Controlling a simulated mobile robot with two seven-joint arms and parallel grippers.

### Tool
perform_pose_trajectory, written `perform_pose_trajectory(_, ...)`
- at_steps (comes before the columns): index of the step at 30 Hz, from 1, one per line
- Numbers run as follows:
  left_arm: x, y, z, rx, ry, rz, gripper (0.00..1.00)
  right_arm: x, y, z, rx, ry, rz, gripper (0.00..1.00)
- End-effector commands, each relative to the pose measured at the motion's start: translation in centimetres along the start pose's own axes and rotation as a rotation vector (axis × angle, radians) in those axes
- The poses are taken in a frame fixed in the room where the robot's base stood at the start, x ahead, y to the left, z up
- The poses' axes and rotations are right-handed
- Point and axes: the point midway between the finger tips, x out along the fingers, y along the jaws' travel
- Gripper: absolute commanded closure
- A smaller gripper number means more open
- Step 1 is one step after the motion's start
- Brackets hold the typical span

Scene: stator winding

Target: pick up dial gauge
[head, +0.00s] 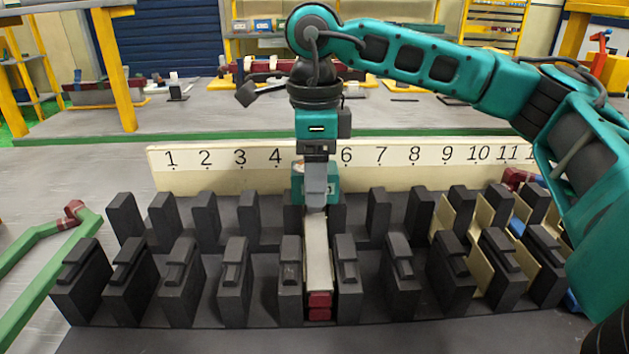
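My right gripper (316,205) hangs straight down above the middle of the black slotted rack, in front of the number strip. Its fingers are seen edge-on, so I cannot tell whether they are open or shut. A small teal block (331,186) with a dark mark shows directly behind the fingers, mostly hidden; I cannot tell if it is the dial gauge. No round dial face can be made out anywhere. A pale bar (316,250) with a red end (319,305) lies in the rack just below the fingertips. My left gripper is not in view.
The black rack (140,318) has two rows of upright blocks. A cream number strip (222,156) stands behind it. Pale plates (474,270) fill some slots at right. A green frame (40,285) lies at left. A far bench (215,112) holds several items.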

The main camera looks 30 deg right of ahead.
Motion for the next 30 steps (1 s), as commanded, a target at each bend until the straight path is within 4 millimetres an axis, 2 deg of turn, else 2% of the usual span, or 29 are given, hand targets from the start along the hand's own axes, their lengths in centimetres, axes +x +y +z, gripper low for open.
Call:
perform_pose_trajectory(2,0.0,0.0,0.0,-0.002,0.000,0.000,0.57,0.0,0.0,0.0,0.000,0.000,0.000,0.46)
perform_pose_trajectory(13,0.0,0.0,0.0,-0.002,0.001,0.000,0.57,0.0,0.0,0.0,0.000,0.000,0.000,0.81)
perform_pose_trajectory(23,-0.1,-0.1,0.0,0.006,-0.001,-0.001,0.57,-0.4,0.0,0.0,0.000,-0.001,-0.001,0.81)
perform_pose_trajectory(26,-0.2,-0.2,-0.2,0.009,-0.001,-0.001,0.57,-1.1,0.0,0.1,0.000,-0.002,-0.002,0.81)
perform_pose_trajectory(30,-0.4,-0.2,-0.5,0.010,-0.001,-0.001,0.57,-3.1,-0.1,0.1,0.001,-0.003,-0.002,0.81)
